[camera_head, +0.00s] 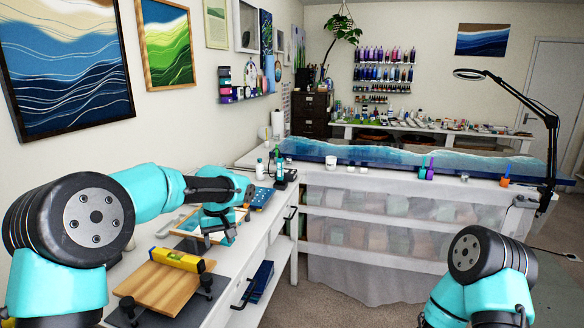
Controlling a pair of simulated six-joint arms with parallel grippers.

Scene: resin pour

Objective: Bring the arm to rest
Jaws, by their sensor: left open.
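My left arm reaches in from the left over the white side bench. My left gripper (217,232) is open and hangs above a wood-framed tray (186,218) on that bench, seemingly empty. Part of the tray is hidden behind the arm. My right arm shows only as teal and black links at the bottom right, and its gripper is out of the picture.
A wooden board (150,288) with a yellow spirit level (177,260) on it lies nearer on the bench. Bottles (260,169) stand behind the gripper. A long blue resin panel (400,156) crosses the back table. A lamp (520,105) stands at the right.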

